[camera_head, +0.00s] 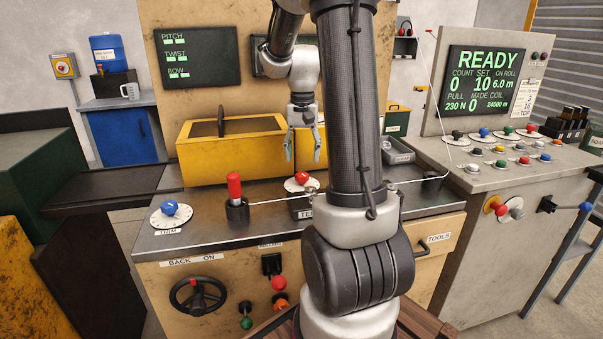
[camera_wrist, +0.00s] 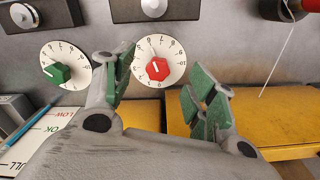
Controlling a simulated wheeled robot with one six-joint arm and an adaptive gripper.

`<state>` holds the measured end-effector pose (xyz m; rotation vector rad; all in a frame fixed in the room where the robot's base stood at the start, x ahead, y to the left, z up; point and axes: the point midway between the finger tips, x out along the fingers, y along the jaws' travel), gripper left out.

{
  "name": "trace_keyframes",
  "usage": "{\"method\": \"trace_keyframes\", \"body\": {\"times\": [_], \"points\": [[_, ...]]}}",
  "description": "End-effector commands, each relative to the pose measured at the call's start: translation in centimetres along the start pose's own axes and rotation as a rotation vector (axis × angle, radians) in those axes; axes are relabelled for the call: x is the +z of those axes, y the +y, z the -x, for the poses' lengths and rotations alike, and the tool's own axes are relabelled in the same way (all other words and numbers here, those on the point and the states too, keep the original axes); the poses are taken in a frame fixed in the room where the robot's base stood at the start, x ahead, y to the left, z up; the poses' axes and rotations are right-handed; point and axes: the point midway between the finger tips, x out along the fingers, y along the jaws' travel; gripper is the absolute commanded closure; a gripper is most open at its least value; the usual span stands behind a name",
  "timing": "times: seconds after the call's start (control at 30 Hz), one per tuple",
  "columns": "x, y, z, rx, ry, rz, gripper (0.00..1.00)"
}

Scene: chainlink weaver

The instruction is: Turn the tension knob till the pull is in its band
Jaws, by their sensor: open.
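The red knob (camera_head: 303,177) sits on a white numbered dial (camera_head: 291,185) on the metal bench top. A label below it is partly hidden by my arm and shows "TE". My gripper (camera_head: 303,156) hangs above the knob, fingers down and spread. In the wrist view the red knob (camera_wrist: 158,69) lies in the gap between my open green-padded fingertips (camera_wrist: 162,62), beyond them; I see no contact. Its white line points up in that view. The display (camera_head: 488,82) reads READY and PULL 230 N.
A red-handled post (camera_head: 235,190) with a wire stands left of the knob, a blue TRIM knob (camera_head: 170,209) farther left. A yellow bin (camera_head: 228,155) is behind. In the wrist view a green knob (camera_wrist: 57,73) and a LOW, OK, FULL scale (camera_wrist: 45,130) are on the left.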

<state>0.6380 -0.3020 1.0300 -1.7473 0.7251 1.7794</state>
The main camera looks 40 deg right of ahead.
Motion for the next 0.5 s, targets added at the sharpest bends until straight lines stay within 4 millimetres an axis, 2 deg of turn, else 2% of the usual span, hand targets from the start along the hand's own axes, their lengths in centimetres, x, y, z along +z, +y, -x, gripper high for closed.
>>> {"method": "trace_keyframes", "body": {"times": [0.03, 0.13, 0.27, 0.5], "points": [[-1.2, -0.1, -0.4, 0.0, 0.001, -0.05, 0.43], [-2.6, -0.4, -0.6, -0.006, 0.011, -0.129, 0.43], [-2.8, -0.5, -1.8, -0.006, 0.012, -0.147, 0.43], [-2.8, -0.5, -5.8, -0.006, 0.012, -0.144, 0.43]]}}
